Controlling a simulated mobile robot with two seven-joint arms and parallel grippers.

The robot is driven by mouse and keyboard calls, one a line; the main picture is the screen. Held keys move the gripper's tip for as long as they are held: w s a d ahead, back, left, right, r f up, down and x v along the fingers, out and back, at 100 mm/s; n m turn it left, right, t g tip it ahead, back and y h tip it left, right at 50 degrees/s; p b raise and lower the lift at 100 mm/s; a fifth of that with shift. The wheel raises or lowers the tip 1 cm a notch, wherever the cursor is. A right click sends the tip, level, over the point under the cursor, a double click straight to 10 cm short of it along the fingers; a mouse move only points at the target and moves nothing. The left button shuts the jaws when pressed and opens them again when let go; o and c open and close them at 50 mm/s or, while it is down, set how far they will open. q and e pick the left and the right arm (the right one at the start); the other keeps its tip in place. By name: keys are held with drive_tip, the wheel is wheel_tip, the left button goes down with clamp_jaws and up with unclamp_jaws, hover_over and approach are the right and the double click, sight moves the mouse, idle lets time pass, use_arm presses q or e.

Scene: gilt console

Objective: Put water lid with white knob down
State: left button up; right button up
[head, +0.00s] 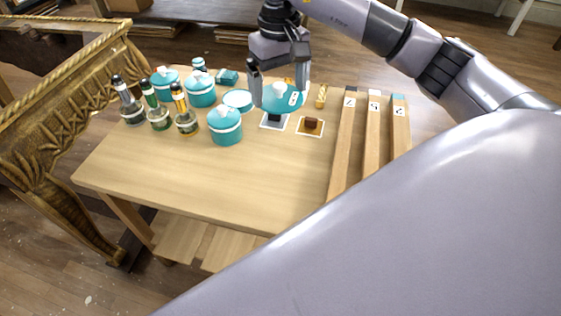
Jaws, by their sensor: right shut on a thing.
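My right gripper (279,88) is shut on a teal lid with a white knob (283,103). The lid carries a small white label and is held toward the back of the wooden table (220,180), over or just behind a white-edged card with a dark item (275,122). Any gap below the lid is hard to judge. A teal pot that looks open (237,101) stands left of the lid. A teal pot with a white-knobbed lid (226,127) stands in front of it. My left gripper is not in view.
More lidded teal pots (200,92) and several bottles (186,122) stand at the left. A brown block on a card (311,125) is to the right. Three wooden rails (371,150) run along the right side. The table's front is clear. A gilt console (45,130) adjoins at left.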

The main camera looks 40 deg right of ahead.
hover_over(280, 162)
wheel_tip(280, 162, down, 14)
drive_tip(key=shift+f+b, duration=0.25)
drive_tip(key=shift+b, duration=0.1)
drive_tip(key=shift+f, duration=2.6)
drive_tip(key=shift+f+b, duration=0.15)
drive_tip(key=shift+b, duration=0.25)
drive_tip(key=o, duration=0.7)
